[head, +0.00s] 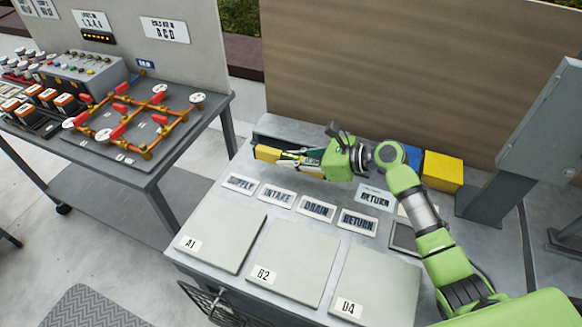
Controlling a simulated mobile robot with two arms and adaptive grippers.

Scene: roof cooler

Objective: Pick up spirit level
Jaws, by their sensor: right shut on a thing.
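The spirit level looks like a yellow bar (267,153) at the back of the grey bench, left of centre in the head view. My right gripper (300,158) reaches in from the right and is shut on it. The fingers and the green gripper body cover much of the bar, so its full length is hidden. I cannot tell whether it touches the bench or is raised. My left gripper is not in view.
Labelled plates (282,198) and lids marked A1, B2 and D4 (375,290) cover the bench front. A yellow box (442,171) and a blue one (412,157) stand behind my arm. A brown panel (400,70) rises behind. A second table (190,150) with red-handled piping stands left.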

